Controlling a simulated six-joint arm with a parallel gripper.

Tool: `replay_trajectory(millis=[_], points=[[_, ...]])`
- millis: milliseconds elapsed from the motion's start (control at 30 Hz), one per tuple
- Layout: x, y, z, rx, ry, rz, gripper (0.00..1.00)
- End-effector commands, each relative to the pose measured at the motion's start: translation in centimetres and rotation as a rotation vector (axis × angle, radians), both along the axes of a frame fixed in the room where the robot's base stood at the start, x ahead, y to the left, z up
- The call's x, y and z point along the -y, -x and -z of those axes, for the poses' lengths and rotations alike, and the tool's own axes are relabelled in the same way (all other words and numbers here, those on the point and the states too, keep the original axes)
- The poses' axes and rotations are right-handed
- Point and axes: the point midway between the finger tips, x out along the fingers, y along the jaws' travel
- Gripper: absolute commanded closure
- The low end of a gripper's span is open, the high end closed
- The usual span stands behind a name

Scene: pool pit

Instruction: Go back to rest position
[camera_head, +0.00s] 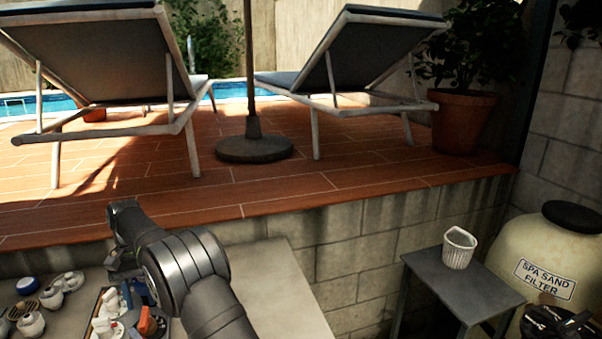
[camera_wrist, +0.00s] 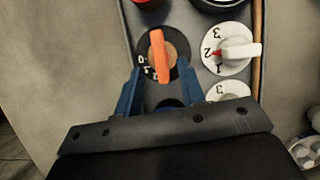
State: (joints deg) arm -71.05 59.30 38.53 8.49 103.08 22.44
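Just beyond the tips is a dark round dial with an orange handle (camera_wrist: 158,48), which points up and down in the picture. The handle also shows in the head view (camera_head: 148,322), beside my arm. To its right are white dials with numbers (camera_wrist: 230,50), set on a grey panel (camera_wrist: 190,18). I cannot tell whether the fingers touch the panel. In the head view, my wrist largely hides the gripper.
Small white fittings (camera_head: 72,281) and a blue cap (camera_head: 27,285) lie left of the panel. A white ribbed cup (camera_head: 459,248) stands on a grey side table (camera_head: 465,288) beside a sand filter tank (camera_head: 540,255). A block wall (camera_head: 370,250) and raised deck (camera_head: 330,180) rise behind.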

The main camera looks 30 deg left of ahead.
Motion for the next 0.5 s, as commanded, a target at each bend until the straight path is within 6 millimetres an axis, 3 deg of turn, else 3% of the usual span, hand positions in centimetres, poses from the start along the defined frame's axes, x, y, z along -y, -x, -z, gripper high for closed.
replay_trajectory(millis=[300,500], points=[[1.2,1.0,3.6,0.0,0.0,0.0,0.64],[1.1,0.9,3.5,0.001,-0.002,0.038,0.64]])
